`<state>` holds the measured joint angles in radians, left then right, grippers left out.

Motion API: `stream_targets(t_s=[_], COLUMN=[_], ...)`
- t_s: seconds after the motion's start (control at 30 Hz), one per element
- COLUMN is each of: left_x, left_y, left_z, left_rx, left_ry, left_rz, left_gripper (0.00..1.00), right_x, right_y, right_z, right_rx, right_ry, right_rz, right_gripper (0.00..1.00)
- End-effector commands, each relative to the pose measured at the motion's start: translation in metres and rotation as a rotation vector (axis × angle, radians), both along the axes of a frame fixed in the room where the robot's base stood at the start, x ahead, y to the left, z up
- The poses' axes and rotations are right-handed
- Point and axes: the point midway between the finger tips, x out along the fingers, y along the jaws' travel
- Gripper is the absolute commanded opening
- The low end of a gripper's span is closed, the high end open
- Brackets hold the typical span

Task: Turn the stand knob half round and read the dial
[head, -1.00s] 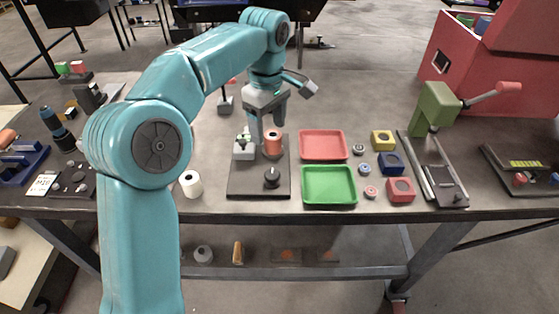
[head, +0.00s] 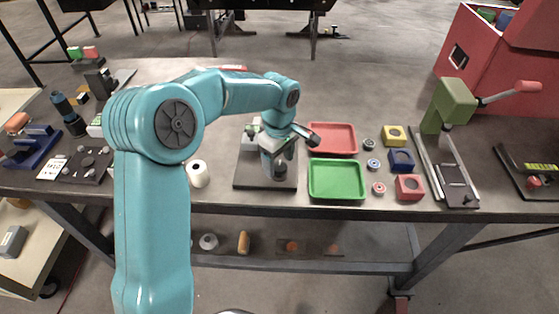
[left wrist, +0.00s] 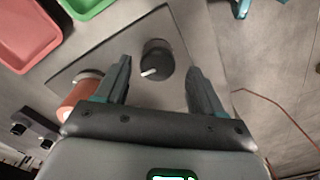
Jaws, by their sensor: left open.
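The stand's dark base plate (head: 246,178) lies on the table left of the trays. Its black knob (left wrist: 157,60) stands upright on the plate in the left wrist view, with a white pointer mark toward the lower left. My left gripper (left wrist: 158,68) is open, its two fingers on either side of the knob with gaps showing; it looks apart from the knob. In the head view my left gripper (head: 280,167) comes down over the plate and hides most of the knob. An orange cylinder (left wrist: 79,95) stands beside one finger. I cannot make out a dial reading. My right gripper is not in view.
A red tray (head: 331,152) and a green tray (head: 336,195) lie right of the plate. A white roll (head: 198,175) stands to its left. Coloured blocks and a green lever press (head: 449,104) are farther right.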

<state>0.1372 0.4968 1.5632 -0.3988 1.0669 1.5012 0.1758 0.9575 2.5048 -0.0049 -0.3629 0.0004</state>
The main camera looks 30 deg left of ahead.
Motion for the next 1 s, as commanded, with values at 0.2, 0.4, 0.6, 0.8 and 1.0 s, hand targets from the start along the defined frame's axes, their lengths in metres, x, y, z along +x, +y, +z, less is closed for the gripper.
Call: stream_targets(t_s=[0.2, 0.4, 0.6, 0.8, 1.0], left_x=[0.0023, 0.0024, 0.0026, 0.0022, 0.0019], left_y=[-0.0005, -0.0004, -0.0006, -0.0007, -0.0008], left_z=[-0.0128, -0.0132, -0.013, -0.0132, -0.0136], left_rx=[0.0, 0.0, 0.0, -0.001, -0.001], left_ry=[-0.001, -0.001, 0.0, 0.0, 0.0], left_rz=[0.0, 0.0, -0.001, -0.006, -0.057], left_gripper=[0.68, 0.68, 0.12, 0.12, 0.12], right_x=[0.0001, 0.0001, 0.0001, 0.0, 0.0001], right_y=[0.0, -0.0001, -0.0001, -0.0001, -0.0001], right_z=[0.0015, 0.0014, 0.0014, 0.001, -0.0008], right_rx=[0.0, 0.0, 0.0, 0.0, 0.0], right_ry=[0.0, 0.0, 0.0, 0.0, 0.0], right_rz=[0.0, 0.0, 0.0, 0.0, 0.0], right_gripper=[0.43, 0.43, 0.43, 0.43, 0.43])
